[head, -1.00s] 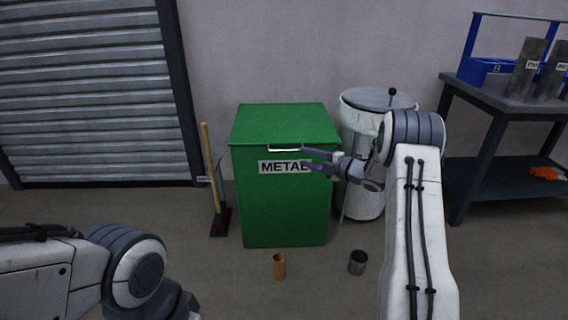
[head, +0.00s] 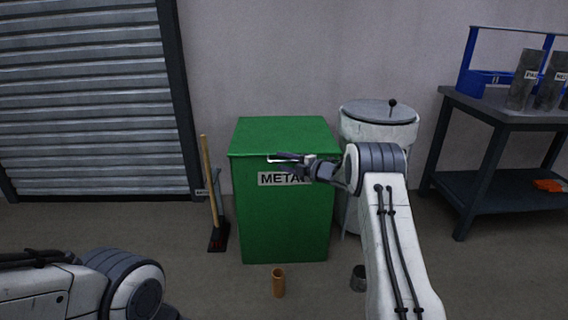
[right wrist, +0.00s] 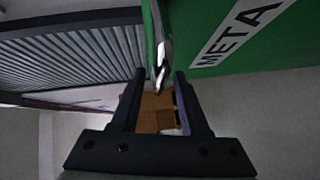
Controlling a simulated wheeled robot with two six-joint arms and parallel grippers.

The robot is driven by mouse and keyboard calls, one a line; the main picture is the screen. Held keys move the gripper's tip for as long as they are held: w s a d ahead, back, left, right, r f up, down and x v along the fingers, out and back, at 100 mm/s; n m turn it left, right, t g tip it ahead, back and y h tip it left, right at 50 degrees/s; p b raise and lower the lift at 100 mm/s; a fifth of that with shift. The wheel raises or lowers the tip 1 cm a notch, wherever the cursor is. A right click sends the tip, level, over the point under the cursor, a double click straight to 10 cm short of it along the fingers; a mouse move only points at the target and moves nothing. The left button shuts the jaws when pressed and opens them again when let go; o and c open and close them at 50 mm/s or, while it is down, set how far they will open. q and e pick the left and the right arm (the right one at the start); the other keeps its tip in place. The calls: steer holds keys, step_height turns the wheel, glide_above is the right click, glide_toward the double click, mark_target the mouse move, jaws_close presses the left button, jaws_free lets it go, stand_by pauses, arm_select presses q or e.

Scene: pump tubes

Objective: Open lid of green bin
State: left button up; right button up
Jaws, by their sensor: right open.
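The green bin (head: 284,222) stands against the wall, marked METAL on its front. Its green lid (head: 283,134) is closed. A pale bar handle (head: 280,160) runs along the lid's front edge and also shows in the right wrist view (right wrist: 161,58). My right gripper (head: 285,164) is open at the handle; in the right wrist view the handle end lies between its open fingers (right wrist: 160,80). I cannot tell whether a finger touches it. Of my left arm only a link shows in the head view; its gripper is out of frame.
A white drum (head: 378,128) with a grey lid stands right of the bin. A broom (head: 212,195) leans left of it. A copper tube (head: 279,282) and a dark tube (head: 358,277) stand on the floor in front. A dark workbench (head: 510,115) is at right.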

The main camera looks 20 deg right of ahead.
jaws_close()
stand_by(1.3)
